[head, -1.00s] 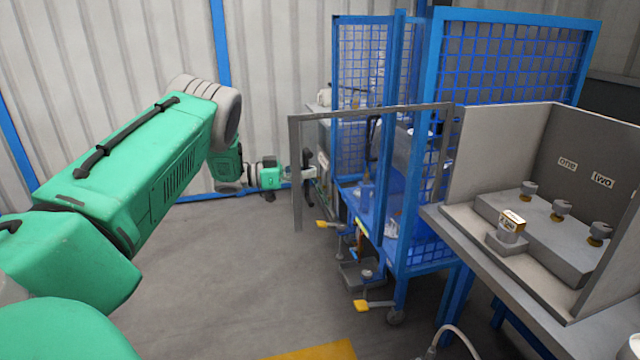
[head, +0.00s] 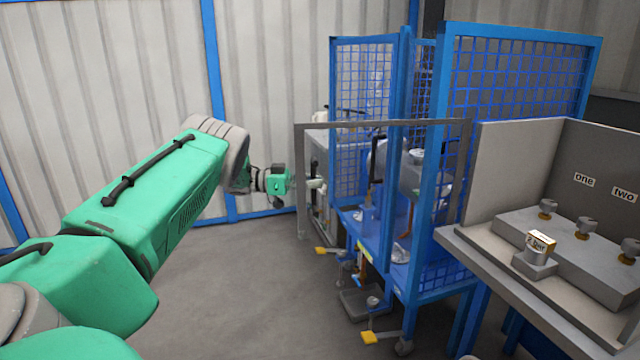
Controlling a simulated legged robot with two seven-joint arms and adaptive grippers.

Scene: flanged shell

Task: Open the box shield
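The box shield appears to be the grey-framed panel (head: 385,123) on the front of the blue mesh cage. Its top bar runs from the cage's right post out to the left, where a vertical grey bar hangs down. My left gripper (head: 314,184) is at that vertical bar, at about its mid height. The fingers are small and partly hidden, so I cannot tell whether they touch the bar or are closed on it. My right gripper is not in view.
The blue cage (head: 515,40) holds equipment behind the frame. A grey bench (head: 490,265) with knobs and "one" and "two" labels stands at right. Yellow pedals (head: 372,338) sit low by the cage. Grey floor (head: 240,290) is clear at left and centre.

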